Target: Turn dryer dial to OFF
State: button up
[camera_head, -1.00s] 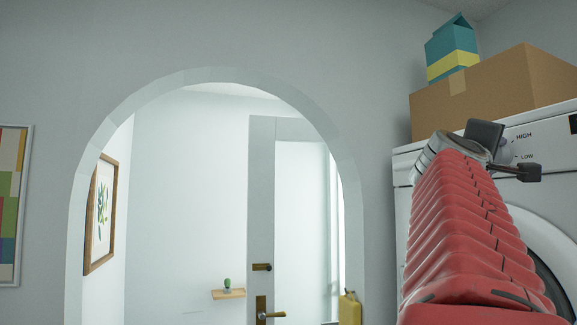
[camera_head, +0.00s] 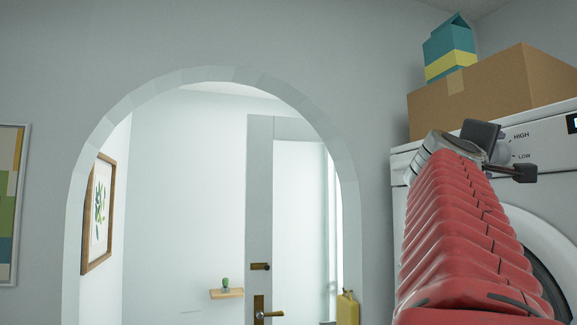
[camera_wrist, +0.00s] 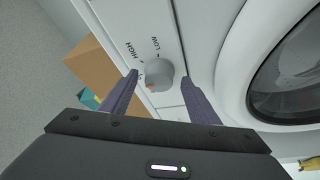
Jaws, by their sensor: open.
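The dryer dial (camera_wrist: 158,76) is a round light-grey knob on the white dryer's panel (camera_wrist: 125,18). HIGH and LOW are printed beside it. An orange-red mark shows near the dial's lower left edge in the wrist view. My gripper (camera_wrist: 160,75) is open, its two dark fingers on either side of the dial with a visible gap on each side. In the head view my gripper (camera_head: 504,151) is at the dryer's panel, and the dial (camera_head: 504,152) is partly hidden behind it. I cannot see an OFF label.
The round dryer door (camera_wrist: 290,80) is beside the panel. An archway (camera_head: 215,76) with a door (camera_head: 262,210) beyond lies to the left.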

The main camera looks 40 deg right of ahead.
jog(key=a+f, duration=0.1)
jog(key=a, duration=0.5)
jog(key=shift+w+a+f, duration=0.15)
jog(key=shift+a, duration=0.25)
